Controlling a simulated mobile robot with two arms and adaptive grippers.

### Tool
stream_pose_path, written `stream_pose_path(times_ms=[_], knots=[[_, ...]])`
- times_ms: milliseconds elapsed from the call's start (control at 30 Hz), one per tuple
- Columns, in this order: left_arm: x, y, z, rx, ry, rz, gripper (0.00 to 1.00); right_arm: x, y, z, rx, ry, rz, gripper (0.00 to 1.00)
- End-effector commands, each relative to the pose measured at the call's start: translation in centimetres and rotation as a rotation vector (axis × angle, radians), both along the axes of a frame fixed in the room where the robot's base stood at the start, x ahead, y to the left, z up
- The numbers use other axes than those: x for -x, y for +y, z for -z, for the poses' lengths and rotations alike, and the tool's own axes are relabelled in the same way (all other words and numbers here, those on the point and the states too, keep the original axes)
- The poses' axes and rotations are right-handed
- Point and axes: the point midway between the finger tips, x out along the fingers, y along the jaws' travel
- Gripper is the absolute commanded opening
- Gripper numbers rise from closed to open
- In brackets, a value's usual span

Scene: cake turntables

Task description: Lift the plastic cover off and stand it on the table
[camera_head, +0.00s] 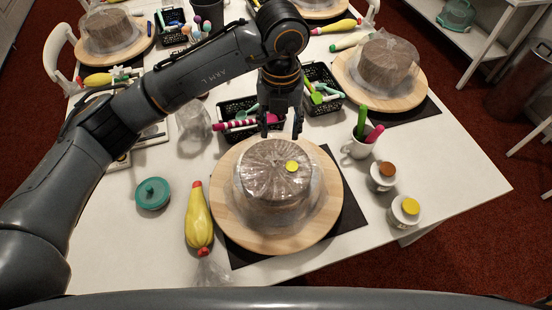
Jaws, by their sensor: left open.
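A clear plastic cover (254,209) sits over a brown cake (270,170) on a round wooden turntable (228,222) in the front middle of the table (140,265). A yellow disc (291,166) shows on top of the cover. My left gripper (283,130) is open and points down over the far edge of the cover, with nothing between its fingers. I cannot tell whether its fingertips touch the cover. My right gripper is out of view.
A yellow piping bag (198,222) lies left of the turntable, near a teal lid (152,193). A white mug (358,147) and small jars (404,211) stand right. A black basket (232,108) is behind. Bare table shows at front left and far right.

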Motion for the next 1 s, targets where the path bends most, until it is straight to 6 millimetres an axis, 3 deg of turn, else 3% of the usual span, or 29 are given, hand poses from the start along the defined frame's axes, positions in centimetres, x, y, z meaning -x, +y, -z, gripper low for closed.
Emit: stream_pose_path(times_ms=[100,300,600,800,1000], knots=[[0.1,0.1,2.3,-0.002,0.007,-0.001,0.49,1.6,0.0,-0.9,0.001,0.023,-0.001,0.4],[0.0,0.1,5.7,-0.001,0.004,-0.001,0.49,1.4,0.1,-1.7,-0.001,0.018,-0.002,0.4],[-0.2,0.5,8.1,-0.002,0.005,-0.002,0.49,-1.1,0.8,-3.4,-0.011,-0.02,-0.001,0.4],[-0.5,0.8,11.1,-0.001,0.003,-0.001,0.49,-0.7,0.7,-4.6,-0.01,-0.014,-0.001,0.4],[-0.6,0.8,12.1,0.001,0.0,0.0,0.49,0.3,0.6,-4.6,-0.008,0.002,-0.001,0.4]])
